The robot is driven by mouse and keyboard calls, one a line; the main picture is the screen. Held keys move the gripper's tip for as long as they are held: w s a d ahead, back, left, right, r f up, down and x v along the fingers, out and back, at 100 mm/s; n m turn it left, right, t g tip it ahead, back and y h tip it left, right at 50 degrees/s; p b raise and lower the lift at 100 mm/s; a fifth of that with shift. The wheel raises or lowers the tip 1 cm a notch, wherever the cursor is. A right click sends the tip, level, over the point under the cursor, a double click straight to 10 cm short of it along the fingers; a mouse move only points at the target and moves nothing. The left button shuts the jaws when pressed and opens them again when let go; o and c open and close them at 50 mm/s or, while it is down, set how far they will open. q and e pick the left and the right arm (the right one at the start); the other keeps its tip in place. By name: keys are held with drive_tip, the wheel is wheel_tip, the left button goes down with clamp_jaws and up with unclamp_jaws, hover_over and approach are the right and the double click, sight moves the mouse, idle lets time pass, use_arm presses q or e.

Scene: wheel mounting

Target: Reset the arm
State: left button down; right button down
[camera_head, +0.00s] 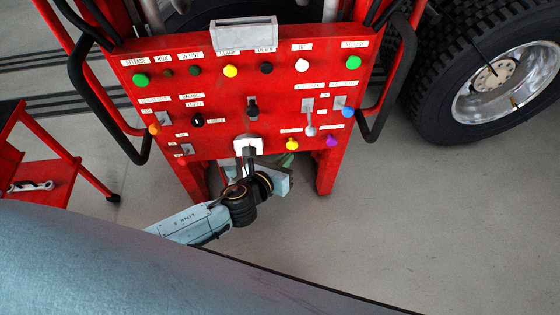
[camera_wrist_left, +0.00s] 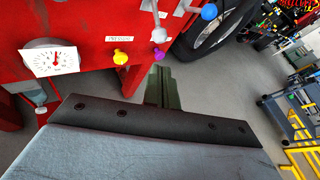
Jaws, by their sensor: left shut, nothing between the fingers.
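My left arm (camera_head: 185,225) comes in from the lower left of the head view, bent in front of the red control panel (camera_head: 225,90). My left gripper (camera_head: 291,159) is at the panel's lower edge, just below the yellow knob (camera_head: 292,144) and left of the purple knob (camera_head: 332,141). In the left wrist view, the greenish fingers (camera_wrist_left: 160,75) are closed together and empty, pointing toward the panel beside its purple knob (camera_wrist_left: 159,54). Whether they touch the panel cannot be told. My right gripper is in neither view.
A large truck wheel (camera_head: 500,75) stands right of the panel. Black handles (camera_head: 375,110) stick out at the panel's sides. A red cart (camera_head: 45,180) with a wrench is at the left. The grey floor (camera_head: 430,220) at the lower right is clear.

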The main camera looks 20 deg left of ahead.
use_arm(q)
drive_tip(key=shift+v, duration=1.1)
drive_tip(key=shift+f, duration=0.1)
drive_tip(key=s+a+f+n+g+y, duration=0.1)
drive_tip(key=s+a+f+n+g, duration=0.15)
drive_tip(key=s+f+n, duration=0.45)
drive_tip(key=s+a+f+n+g+y, duration=0.1)
drive_tip(key=s+a+f+n+g, duration=0.25)
drive_tip(key=f, duration=0.65)
drive_tip(key=s+a+f+n+g+y, duration=0.1)
drive_tip(key=s+a+f+n, duration=0.3)
drive_tip(key=f+n, duration=0.4)
drive_tip(key=s+f+n+g, duration=0.2)
drive_tip(key=s+n, duration=0.3)
drive_tip(key=s, duration=0.3)
drive_tip(key=s+a+f+n+g, duration=0.1)
drive_tip(key=s+f+n+g, duration=0.1)
drive_tip(key=s+f+n, duration=0.3)
drive_tip(key=s+a+f+n+g, duration=0.1)
drive_tip(key=s+f+n, duration=0.2)
drive_tip(key=s, duration=0.9)
drive_tip(key=shift+s+f+n+g+y, duration=0.2)
drive_tip(key=shift+s+n+g+y, duration=0.15)
drive_tip(key=shift+n, duration=0.8)
